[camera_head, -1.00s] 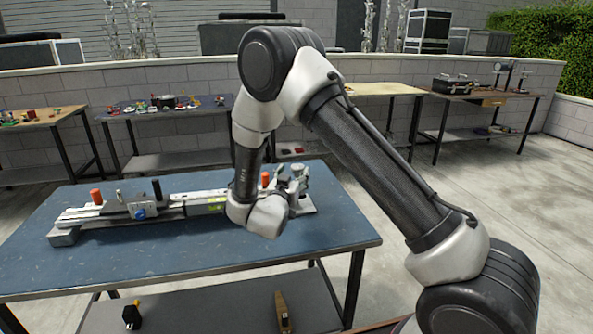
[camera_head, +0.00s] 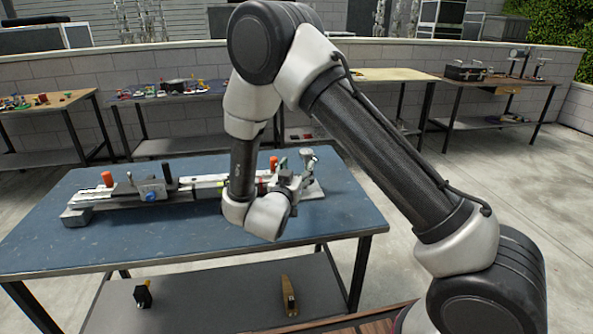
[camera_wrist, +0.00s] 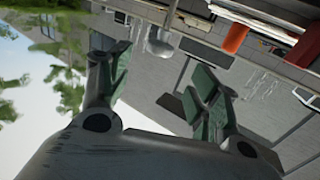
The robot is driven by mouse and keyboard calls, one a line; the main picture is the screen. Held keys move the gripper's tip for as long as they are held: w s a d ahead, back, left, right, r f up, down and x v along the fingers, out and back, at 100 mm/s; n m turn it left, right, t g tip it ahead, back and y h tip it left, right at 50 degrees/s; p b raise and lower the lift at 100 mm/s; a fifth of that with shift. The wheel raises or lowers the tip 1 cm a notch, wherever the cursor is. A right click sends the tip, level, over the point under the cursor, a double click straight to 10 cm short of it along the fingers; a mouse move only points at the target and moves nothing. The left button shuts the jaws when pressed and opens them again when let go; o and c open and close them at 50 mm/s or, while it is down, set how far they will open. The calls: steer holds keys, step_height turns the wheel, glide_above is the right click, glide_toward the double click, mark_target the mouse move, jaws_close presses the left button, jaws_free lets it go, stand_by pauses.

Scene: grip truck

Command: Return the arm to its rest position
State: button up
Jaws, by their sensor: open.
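My arm is bent over the blue table (camera_head: 130,245), with its elbow high and its wrist low. My gripper (camera_wrist: 160,82) shows in the wrist view with its two green-padded fingers spread apart and nothing between them. In the head view my gripper (camera_head: 288,183) is small and partly hidden behind my wrist, in front of the right part of a long metal rail fixture (camera_head: 205,192). I cannot tell the exact gap between them.
A lower shelf (camera_head: 215,305) holds two small items. Several workbenches stand along the grey wall (camera_head: 60,75). The concrete floor (camera_head: 500,185) at right is clear.

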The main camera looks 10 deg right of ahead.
stand_by(0.3)
steer(key=w+d+r+g+y, duration=0.2)
steer(key=w+r+y, duration=0.2)
steer(key=r+y, duration=0.4)
steer(key=s+d+r+n+g+y, duration=0.3)
steer(key=s+r, duration=0.4)
steer(key=r, duration=0.1)
steer(key=s+d+g+h, duration=0.1)
steer(key=s+d, duration=0.4)
steer(key=s, duration=0.5)
steer(key=s+d+r+n+g+h, duration=0.1)
steer(key=s+d+g, duration=0.2)
steer(key=s, duration=0.7)
steer(key=s+d+r+n+g, duration=0.1)
steer(key=s+d+g, duration=0.1)
steer(key=s+d, duration=0.5)
steer(key=s, duration=0.3)
steer(key=shift+s+d+r+g+h, duration=0.2)
steer(key=shift+s+r+g+h, duration=0.05)
steer(key=shift+g+h, duration=0.15)
steer(key=shift+w, duration=0.1)
